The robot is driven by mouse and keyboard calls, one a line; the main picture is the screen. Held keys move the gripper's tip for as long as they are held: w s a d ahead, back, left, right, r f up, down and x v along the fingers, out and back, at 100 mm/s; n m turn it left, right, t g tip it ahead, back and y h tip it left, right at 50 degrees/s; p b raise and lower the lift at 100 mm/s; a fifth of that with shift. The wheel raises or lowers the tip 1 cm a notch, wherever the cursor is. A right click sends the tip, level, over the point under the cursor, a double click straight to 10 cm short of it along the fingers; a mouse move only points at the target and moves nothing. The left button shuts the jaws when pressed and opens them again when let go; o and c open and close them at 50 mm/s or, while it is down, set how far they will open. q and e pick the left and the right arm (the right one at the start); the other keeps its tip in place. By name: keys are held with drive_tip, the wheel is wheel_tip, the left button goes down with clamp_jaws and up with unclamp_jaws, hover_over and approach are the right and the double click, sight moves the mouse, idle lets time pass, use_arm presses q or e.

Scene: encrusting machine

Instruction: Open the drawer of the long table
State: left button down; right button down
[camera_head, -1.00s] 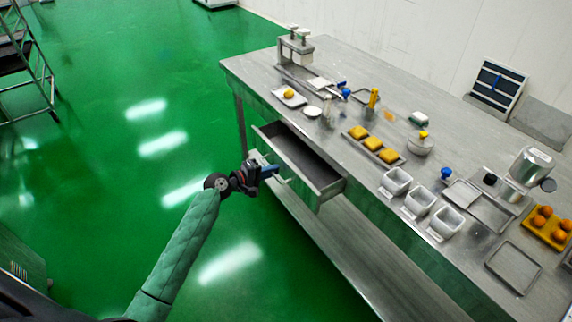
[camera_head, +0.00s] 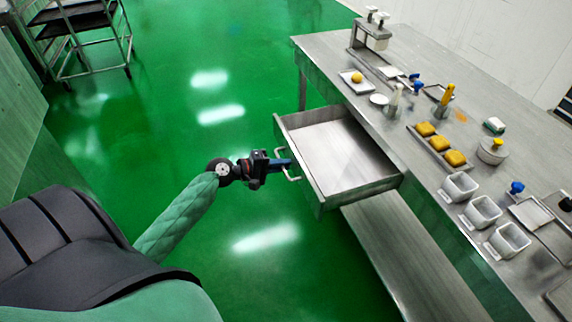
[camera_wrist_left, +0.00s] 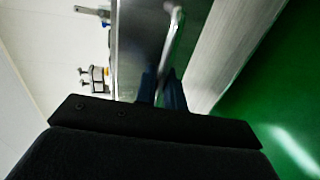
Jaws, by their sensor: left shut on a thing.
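The steel drawer (camera_head: 345,155) of the long table (camera_head: 450,110) stands well out from the table's side, and its bare, empty floor shows. Its bar handle (camera_head: 284,160) is on the front face. My left gripper (camera_head: 287,164) comes in from the left and is shut on the handle. In the left wrist view the dark blue fingers (camera_wrist_left: 162,92) sit around the handle bar (camera_wrist_left: 173,40). The exact contact is partly hidden by the gripper body. My right gripper is not in view.
On the table top are white containers (camera_head: 482,212), yellow blocks (camera_head: 439,143) on a tray, and a dispenser (camera_head: 371,30). A lower shelf (camera_head: 400,250) runs beneath. A wheeled rack (camera_head: 85,30) stands at the far left. The green floor (camera_head: 180,130) left of the drawer is clear.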

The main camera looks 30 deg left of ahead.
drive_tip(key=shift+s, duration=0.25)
use_arm(q)
drive_tip(key=c, duration=1.9)
unclamp_jaws()
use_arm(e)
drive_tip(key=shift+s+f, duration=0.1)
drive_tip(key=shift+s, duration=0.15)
use_arm(q)
drive_tip(key=shift+a, duration=0.1)
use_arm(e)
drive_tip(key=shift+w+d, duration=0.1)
